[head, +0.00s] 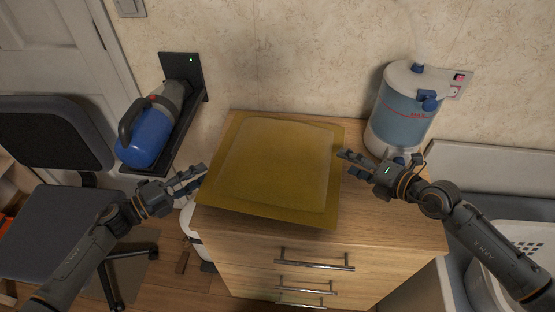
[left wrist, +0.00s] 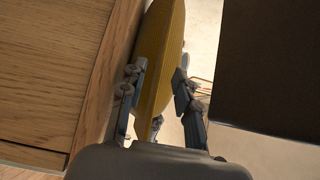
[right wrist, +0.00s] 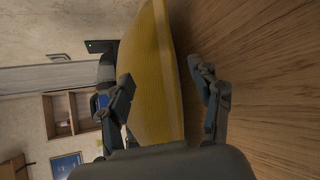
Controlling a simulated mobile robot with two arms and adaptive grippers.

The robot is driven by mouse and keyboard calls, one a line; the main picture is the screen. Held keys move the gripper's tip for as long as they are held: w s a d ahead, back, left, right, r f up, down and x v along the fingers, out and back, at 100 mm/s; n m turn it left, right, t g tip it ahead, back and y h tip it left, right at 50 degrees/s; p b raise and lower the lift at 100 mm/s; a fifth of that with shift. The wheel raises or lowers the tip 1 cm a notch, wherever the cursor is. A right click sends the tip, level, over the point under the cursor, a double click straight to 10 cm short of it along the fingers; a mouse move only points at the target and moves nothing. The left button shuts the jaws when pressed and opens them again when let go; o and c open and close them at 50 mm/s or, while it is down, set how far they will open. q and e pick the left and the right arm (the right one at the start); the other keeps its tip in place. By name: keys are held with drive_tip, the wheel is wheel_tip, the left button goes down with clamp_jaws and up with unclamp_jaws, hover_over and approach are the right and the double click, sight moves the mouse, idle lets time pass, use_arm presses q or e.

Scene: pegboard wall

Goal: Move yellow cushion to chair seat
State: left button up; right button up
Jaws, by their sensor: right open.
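The yellow cushion (head: 270,165), flat and square with a flanged rim, lies on top of the wooden drawer cabinet (head: 390,235). My left gripper (head: 200,175) is at its left edge; in the left wrist view the cushion's edge (left wrist: 163,50) stands between the two fingers, but firm contact cannot be made out. My right gripper (head: 345,163) is open at the right edge; in the right wrist view the cushion (right wrist: 155,80) lies between the spread fingers. The chair seat (head: 65,225) is dark grey, at the left, and bare where visible; my left arm hides part of it.
A blue and grey canister device (head: 155,130) sits on a black wall shelf left of the cabinet. A clear water tank (head: 405,105) stands at the cabinet's back right. The chair's backrest (head: 55,135) rises behind its seat. A white basket (head: 515,245) is at the right.

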sight(210, 169)
use_arm(q)
drive_tip(key=shift+x, duration=1.85)
use_arm(e)
drive_tip(key=shift+x, duration=1.8)
use_arm(q)
drive_tip(key=shift+c, duration=0.4)
use_arm(e)
drive_tip(key=shift+c, duration=0.4)
use_arm(q)
clamp_jaws()
use_arm(e)
drive_tip(key=c, duration=1.3)
drive_tip(key=shift+o, duration=0.2)
drive_tip(key=shift+s, duration=0.1)
